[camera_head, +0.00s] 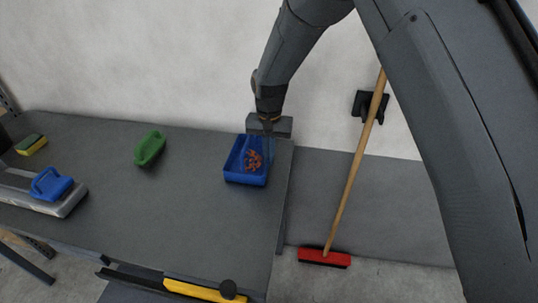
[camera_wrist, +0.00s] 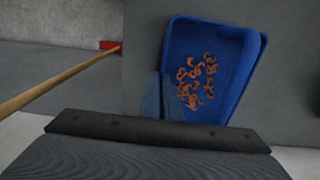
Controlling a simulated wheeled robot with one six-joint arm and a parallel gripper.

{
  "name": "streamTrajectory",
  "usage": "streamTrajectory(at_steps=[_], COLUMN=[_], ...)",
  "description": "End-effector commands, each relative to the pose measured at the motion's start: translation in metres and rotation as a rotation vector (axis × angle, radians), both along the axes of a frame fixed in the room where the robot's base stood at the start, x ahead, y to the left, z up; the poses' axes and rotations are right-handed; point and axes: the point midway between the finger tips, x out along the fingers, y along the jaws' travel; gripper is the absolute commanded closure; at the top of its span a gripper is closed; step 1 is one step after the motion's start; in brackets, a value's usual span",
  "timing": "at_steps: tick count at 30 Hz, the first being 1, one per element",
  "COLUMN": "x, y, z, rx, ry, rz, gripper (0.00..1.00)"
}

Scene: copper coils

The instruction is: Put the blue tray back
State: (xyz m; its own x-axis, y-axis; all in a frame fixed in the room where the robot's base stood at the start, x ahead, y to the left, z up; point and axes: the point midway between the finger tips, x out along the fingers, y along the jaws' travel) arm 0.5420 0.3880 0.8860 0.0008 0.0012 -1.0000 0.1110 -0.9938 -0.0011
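The blue tray (camera_head: 246,180) sits near the right end of the grey workbench, close to the back wall. Several small copper-orange coils (camera_head: 253,161) lie in it. The tray also shows in the wrist view (camera_wrist: 236,88), with the coils (camera_wrist: 197,80) on its floor. My gripper (camera_head: 271,150) points down at the tray's right side, near the back corner. In the wrist view its bluish fingers (camera_wrist: 167,98) are at the tray's side wall, seemingly one on each side. Whether they press on the wall cannot be made out.
On the bench are a green-handled object (camera_head: 150,148), a blue-handled object (camera_head: 50,184) on a grey box, and a sponge (camera_head: 31,145). A red broom (camera_head: 324,257) leans on the wall beyond the bench's right edge. The middle of the bench is clear.

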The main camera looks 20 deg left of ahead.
Motion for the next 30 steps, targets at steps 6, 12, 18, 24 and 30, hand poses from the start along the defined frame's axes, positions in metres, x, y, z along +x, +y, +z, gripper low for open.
streamTrajectory(at_steps=[6,12,18,24,30], x=[0.0,0.0,0.0,0.001,0.002], y=[0.0,0.0,0.0,0.001,0.001], z=[-0.002,-0.002,-0.002,0.009,0.044], rx=[0.0,0.0,0.0,0.001,0.004], ry=[0.0,0.0,0.0,-0.002,-0.005], rz=[0.0,0.0,0.0,0.0,0.0], gripper=[1.0,0.79,0.79,0.79,0.79])
